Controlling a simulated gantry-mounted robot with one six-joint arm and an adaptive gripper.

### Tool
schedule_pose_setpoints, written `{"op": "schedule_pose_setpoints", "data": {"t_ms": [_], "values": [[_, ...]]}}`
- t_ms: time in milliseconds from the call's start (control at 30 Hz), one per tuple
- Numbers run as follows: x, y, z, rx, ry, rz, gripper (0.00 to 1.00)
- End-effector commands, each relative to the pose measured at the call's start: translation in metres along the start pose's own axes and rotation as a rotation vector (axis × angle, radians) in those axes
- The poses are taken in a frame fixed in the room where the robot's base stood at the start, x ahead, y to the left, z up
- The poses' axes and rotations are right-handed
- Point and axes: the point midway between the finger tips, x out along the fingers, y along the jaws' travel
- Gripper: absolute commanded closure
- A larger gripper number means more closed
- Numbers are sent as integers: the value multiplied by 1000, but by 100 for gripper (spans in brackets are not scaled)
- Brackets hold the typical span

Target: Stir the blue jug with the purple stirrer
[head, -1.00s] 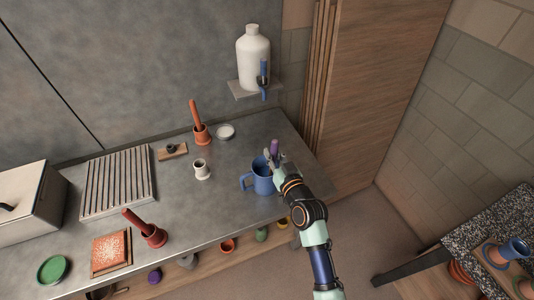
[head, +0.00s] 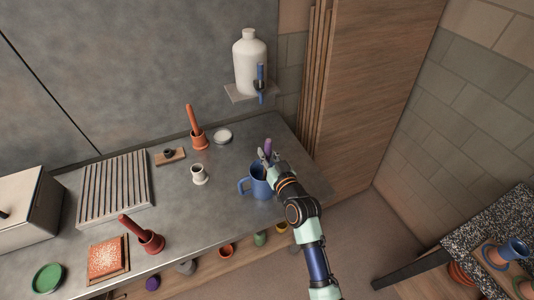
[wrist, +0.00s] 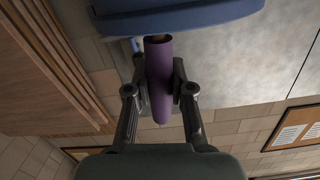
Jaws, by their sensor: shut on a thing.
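The blue jug (head: 257,184) stands upright near the right end of the grey worktop, its handle to the left. My gripper (head: 267,160) is at the jug's mouth and shut on the purple stirrer (head: 267,147), whose top stands up above the fingers. In the wrist view the purple stirrer (wrist: 159,80) sits between both fingers, and the blue jug (wrist: 180,18) fills the top edge. The stirrer's lower end is hidden by the jug, apparently inside it.
A small white cup (head: 199,177) stands left of the jug. A terracotta pot (head: 198,141) with an orange rod and a pale dish (head: 222,136) are behind. A white bottle (head: 250,62) with a blue tap sits on a wall shelf. The worktop just left of the jug is clear.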

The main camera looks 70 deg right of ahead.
Motion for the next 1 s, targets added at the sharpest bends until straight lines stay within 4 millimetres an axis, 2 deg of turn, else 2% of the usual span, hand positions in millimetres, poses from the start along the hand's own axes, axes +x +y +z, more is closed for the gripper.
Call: {"op": "schedule_pose_setpoints", "data": {"t_ms": [33, 100, 1000], "values": [[0, 0, -12, 0, 3, 0, 100], [0, -1, -21, 0, 2, 0, 100], [0, 0, -125, 0, 3, 1, 100]]}}
